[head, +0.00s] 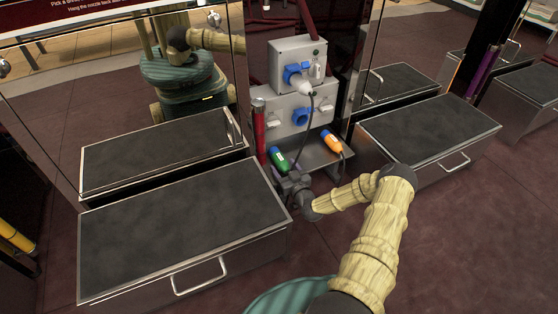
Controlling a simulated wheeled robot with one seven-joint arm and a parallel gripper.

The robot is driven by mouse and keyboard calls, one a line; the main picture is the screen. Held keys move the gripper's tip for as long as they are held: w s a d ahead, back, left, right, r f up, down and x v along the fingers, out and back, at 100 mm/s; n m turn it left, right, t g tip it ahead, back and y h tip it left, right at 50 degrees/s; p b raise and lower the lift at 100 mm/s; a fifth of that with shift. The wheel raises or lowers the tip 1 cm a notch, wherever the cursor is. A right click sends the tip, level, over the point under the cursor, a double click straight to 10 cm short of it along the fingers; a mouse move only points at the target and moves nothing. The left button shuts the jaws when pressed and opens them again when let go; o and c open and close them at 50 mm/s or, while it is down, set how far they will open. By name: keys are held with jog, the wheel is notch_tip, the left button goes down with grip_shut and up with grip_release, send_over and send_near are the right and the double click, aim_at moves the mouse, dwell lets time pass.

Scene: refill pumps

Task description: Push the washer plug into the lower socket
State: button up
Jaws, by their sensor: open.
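The socket unit stands between the mirrored panels. Its upper grey box (296,52) has a blue socket with a white plug (302,86) at it and a dark cable hanging down. The lower socket (300,117) is blue, on the wider grey box, and looks empty. A green plug (279,158) and an orange plug (331,143) lie on the grey shelf (312,152) below. I cannot tell which plug is the washer's. My gripper (282,178) is open, low in front of the shelf and close to the green plug; its fingertips are small and partly unclear.
Low steel drawer units with dark tops stand to the left (180,220) and right (430,125), with handles facing out. A red post (259,135) stands left of the sockets. The maroon floor (460,240) is clear at the front right.

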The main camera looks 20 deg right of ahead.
jog(key=shift+d, duration=0.2)
jog(key=shift+w+a, duration=0.1)
jog(key=shift+a, duration=0.1)
dwell(0.3)
jog(key=shift+a+p, duration=0.15)
jog(key=shift+p, duration=0.2)
jog(key=c, duration=1.3)
jog(key=shift+s+p, duration=0.45)
jog(key=shift+s, duration=0.5)
jog(key=shift+s+p, duration=1.1)
jog(key=shift+s, duration=1.05)
